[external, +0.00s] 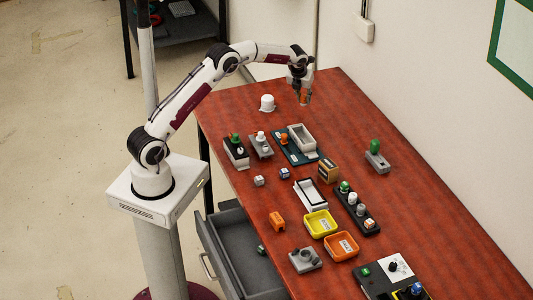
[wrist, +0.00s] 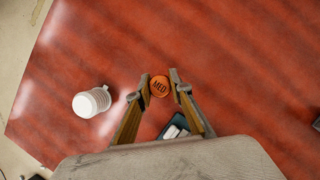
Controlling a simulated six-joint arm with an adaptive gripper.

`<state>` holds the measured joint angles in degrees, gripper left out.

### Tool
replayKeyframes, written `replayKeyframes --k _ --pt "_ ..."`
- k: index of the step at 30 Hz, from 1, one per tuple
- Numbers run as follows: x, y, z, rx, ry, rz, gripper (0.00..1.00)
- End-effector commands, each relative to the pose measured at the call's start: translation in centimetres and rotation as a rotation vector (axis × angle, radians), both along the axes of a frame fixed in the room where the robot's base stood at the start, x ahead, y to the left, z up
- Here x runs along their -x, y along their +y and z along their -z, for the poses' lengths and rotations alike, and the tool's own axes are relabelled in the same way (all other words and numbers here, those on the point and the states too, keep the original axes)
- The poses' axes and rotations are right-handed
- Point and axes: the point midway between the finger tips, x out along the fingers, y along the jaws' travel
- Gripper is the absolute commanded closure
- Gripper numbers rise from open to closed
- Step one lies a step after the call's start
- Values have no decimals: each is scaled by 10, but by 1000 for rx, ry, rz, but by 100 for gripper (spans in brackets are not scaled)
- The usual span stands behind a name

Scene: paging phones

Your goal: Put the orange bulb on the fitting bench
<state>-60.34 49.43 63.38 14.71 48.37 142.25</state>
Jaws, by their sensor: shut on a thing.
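My gripper (external: 304,96) is shut on an orange round-topped piece (external: 305,98) and holds it above the far end of the red-brown table. In the wrist view, its round top (wrist: 159,86) reads "MED" and sits between the fingertips (wrist: 160,84). Its lower part is hidden there, so I cannot tell for certain that it is a bulb. Another small orange-topped piece (external: 284,139) stands at the teal board (external: 309,159), which carries a grey tray (external: 301,138). I cannot tell for certain which thing is the fitting bench.
A white cup-like piece (external: 267,103) stands near the gripper, also seen in the wrist view (wrist: 91,102). Holders with green and white tops (external: 236,153) stand at the left edge. Yellow (external: 320,223) and orange (external: 341,246) bins stand nearer. A drawer (external: 243,254) hangs open. The table's far end is mostly clear.

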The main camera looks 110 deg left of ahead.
Motion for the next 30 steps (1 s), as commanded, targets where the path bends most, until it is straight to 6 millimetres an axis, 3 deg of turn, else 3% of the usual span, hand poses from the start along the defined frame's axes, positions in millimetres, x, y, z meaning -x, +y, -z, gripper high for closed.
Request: replayKeyframes --k 5,18,30 --pt "0 0 3 1 1 0 96" --pt "0 0 48 2 0 0 96" --pt "0 0 51 0 0 0 96"
